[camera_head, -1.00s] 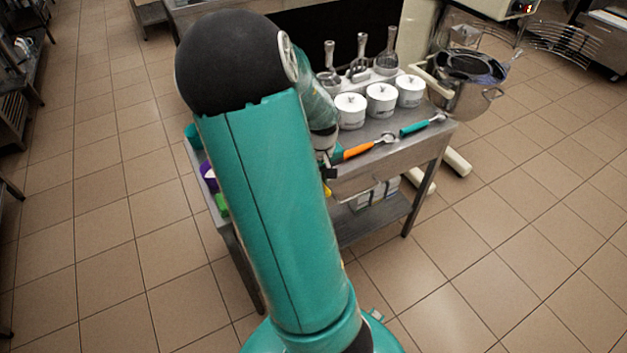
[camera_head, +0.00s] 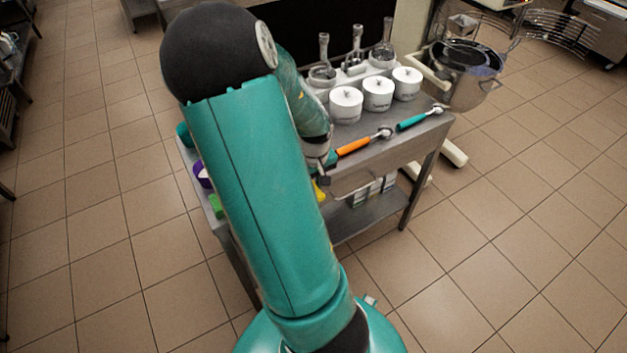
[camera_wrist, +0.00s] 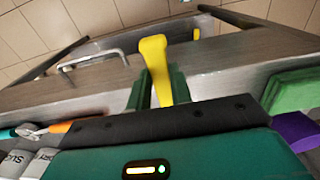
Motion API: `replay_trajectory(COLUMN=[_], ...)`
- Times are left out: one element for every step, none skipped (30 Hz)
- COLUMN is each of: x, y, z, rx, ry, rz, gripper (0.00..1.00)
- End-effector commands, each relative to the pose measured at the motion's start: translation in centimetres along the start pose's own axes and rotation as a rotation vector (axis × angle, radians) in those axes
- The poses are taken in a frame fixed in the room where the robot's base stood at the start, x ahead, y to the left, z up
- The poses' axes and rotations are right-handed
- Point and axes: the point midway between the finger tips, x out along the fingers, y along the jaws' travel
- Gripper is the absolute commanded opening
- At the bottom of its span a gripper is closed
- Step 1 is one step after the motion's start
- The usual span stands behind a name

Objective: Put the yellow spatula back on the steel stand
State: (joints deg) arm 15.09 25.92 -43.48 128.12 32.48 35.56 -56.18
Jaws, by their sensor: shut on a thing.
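The yellow spatula (camera_wrist: 156,66) is between the green fingers of my gripper (camera_wrist: 158,92) in the wrist view, with its flattened yellow part standing out beyond them. My gripper is shut on it. In the head view a small yellow piece (camera_head: 319,192) shows below my wrist, at the front edge of the table; my arm hides the rest. The steel stand appears to be the steel table (camera_head: 408,148), with a lower shelf; its metal edge (camera_wrist: 235,66) lies just beyond the gripper in the wrist view. I cannot tell whether the spatula touches it.
An orange-handled tool (camera_head: 357,145) and a teal-handled tool (camera_head: 412,121) lie on the tabletop near white tubs (camera_head: 378,95). A bar handle (camera_wrist: 92,62) shows left of the spatula. Green (camera_wrist: 292,92) and purple (camera_wrist: 296,130) things are at right.

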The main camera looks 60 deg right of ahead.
Motion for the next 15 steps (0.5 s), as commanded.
replay_trajectory(x=[0.16, 0.16, 0.14, 0.14, 0.14, 0.13, 0.13, 0.13, 0.14, 0.13, 0.14, 0.13, 0.11, 0.06, -0.06], y=[-0.01, -0.04, -0.05, -0.05, -0.05, -0.05, -0.05, -0.05, -0.05, -0.04, -0.04, -0.03, -0.03, -0.02, -0.02], z=[0.01, 0.00, -0.01, -0.02, -0.02, -0.04, -0.05, -0.07, -0.09, -0.10, -0.12, -0.13, -0.15, -0.17, -0.20], rx=[0.000, 0.000, 0.000, 0.000, 0.000, 0.000, 0.000, 0.000, 0.000, 0.000, 0.000, 0.000, 0.000, 0.000, 0.000], ry=[-0.001, -0.001, 0.000, 0.000, -0.001, -0.001, 0.000, -0.001, -0.001, -0.001, -0.001, -0.001, 0.000, 0.000, 0.000], rz=[0.000, 0.000, 0.000, 0.000, 0.000, 0.000, 0.000, 0.000, 0.000, 0.000, 0.000, 0.000, 0.000, 0.000, 0.000], gripper=[0.00, 0.25, 0.33, 0.39, 0.43, 0.43, 0.43, 0.43, 0.43, 0.43, 0.43, 0.43, 0.43, 0.43, 0.43])
